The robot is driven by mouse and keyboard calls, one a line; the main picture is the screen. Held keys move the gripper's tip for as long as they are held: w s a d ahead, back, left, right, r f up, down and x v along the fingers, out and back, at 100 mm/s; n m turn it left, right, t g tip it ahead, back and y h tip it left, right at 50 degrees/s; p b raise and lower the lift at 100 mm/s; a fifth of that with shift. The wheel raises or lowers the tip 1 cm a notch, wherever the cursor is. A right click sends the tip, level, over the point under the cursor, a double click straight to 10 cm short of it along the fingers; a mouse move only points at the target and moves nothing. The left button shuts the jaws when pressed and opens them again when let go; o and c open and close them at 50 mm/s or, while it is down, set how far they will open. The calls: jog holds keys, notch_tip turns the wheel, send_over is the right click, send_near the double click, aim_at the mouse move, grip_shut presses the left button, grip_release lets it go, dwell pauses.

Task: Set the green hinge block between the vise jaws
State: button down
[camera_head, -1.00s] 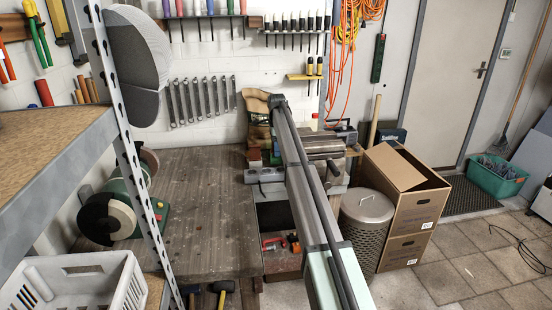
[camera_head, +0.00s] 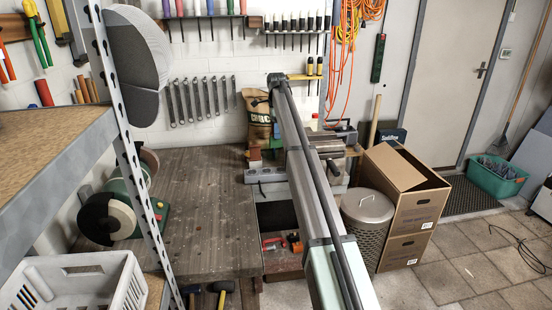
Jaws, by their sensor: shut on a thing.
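I cannot make out the green hinge block with certainty; a small dark green patch (camera_head: 276,143) shows just left of my arm, by the vise area. A grey metal body (camera_head: 264,175), seemingly part of the vise, sits at the bench's right edge, with a reddish-brown piece (camera_head: 254,154) above it. My arm runs from the lower right up to an elbow in front of the wall and covers much of this area. My gripper is hidden behind the arm, so neither its fingers nor their hold shows. The gap between the vise jaws is hidden too.
The wooden workbench (camera_head: 200,200) is clear in its middle. A bench grinder (camera_head: 112,212) stands at its left, behind a metal shelf post. A tan bag (camera_head: 257,106) stands at the back. A cardboard box (camera_head: 405,210) and a metal bin (camera_head: 366,215) stand right of my arm.

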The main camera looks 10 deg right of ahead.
jog(key=shift+r, duration=4.1)
jog(key=shift+d, duration=0.4)
jog(key=s+d+r, duration=0.4)
jog(key=s+d, duration=0.9)
jog(key=s, duration=0.1)
jog(key=shift+s+r, duration=0.2)
jog(key=shift+s, duration=0.15)
jog(key=shift+d+f, duration=0.1)
jog(key=shift+f, duration=2.65)
